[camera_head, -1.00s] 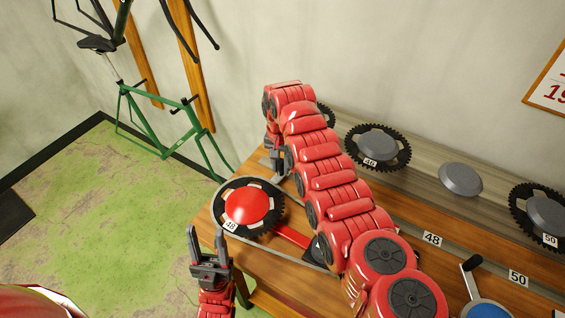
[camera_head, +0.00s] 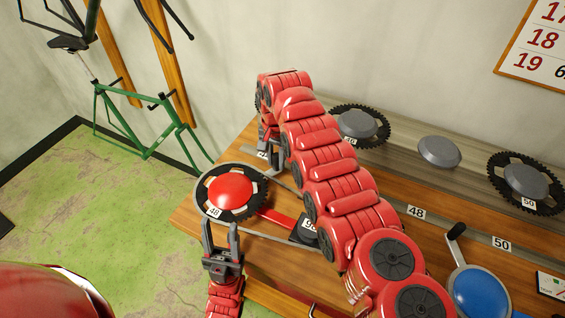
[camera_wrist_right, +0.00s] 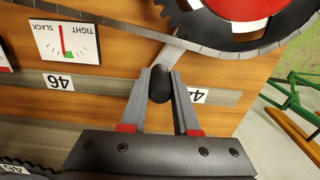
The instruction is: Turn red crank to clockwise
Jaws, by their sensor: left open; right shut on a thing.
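The red crank has a round red hub (camera_head: 230,190) inside a black toothed ring marked 48, with a chain around it. Its red arm (camera_head: 275,216) points to the lower right toward a black block (camera_head: 304,231), partly behind my right arm. In the right wrist view the red hub (camera_wrist_right: 245,8) shows at the top edge. My right gripper (camera_wrist_right: 162,80) is shut on a black knob (camera_wrist_right: 160,86) on a grey lever (camera_wrist_right: 172,55) below the chain. My left gripper (camera_head: 220,225) is open and empty, just in front of the ring.
A tight/slack gauge (camera_wrist_right: 66,42) is in the right wrist view. A blue crank (camera_head: 480,293) with a grey lever stands at right. A green bike frame (camera_head: 145,120) stands at left over open floor.

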